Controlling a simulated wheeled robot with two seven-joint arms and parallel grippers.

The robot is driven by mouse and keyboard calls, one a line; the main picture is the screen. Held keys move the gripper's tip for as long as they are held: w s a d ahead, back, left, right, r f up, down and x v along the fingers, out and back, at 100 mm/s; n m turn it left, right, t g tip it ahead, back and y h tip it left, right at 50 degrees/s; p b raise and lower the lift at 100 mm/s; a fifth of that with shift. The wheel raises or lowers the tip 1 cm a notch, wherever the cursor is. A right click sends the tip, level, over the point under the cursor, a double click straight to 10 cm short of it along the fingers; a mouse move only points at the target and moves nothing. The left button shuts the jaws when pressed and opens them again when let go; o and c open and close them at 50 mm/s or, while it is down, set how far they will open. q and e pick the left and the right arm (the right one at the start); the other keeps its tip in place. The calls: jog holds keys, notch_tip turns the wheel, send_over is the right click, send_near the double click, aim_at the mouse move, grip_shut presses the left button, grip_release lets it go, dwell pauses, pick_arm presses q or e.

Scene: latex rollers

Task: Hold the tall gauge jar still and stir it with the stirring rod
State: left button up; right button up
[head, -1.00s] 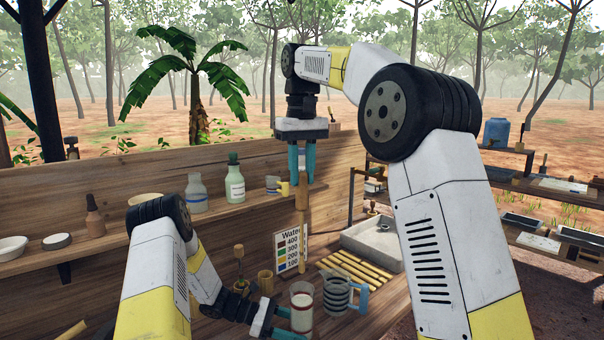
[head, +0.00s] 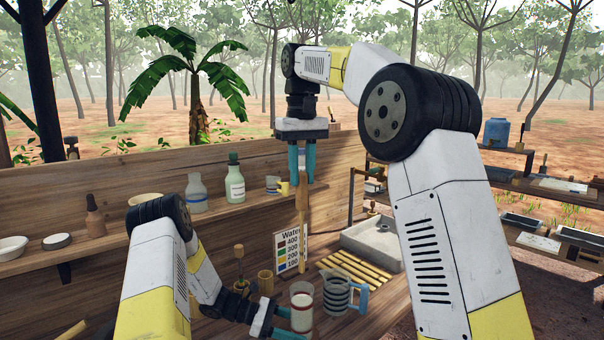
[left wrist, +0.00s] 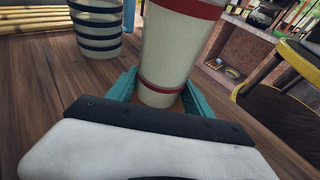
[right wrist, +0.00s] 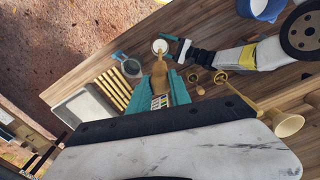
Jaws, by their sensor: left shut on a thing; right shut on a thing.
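The tall gauge jar (head: 302,312), white with a red band, stands upright on the bench. My left gripper (head: 286,324) is shut around its lower part; in the left wrist view the jar (left wrist: 178,45) sits between the teal fingers. My right gripper (head: 302,180) is shut on the top of the wooden stirring rod (head: 302,225), which hangs upright. Its lower end shows just above the jar's mouth in the head view. In the right wrist view the rod (right wrist: 159,72) points towards the jar (right wrist: 160,46), and its tip appears outside the mouth.
A striped jug (head: 337,297) with a blue handle stands close right of the jar. A colour chart card (head: 289,253) stands behind. Yellow rods (head: 360,268) and a grey basin (head: 372,241) lie further right. A small wooden cup (head: 265,282) stands to the left.

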aim_at(303, 260)
jog(key=shift+r, duration=0.5)
jog(key=shift+f, duration=10.55)
jog(key=shift+s+d, duration=0.1)
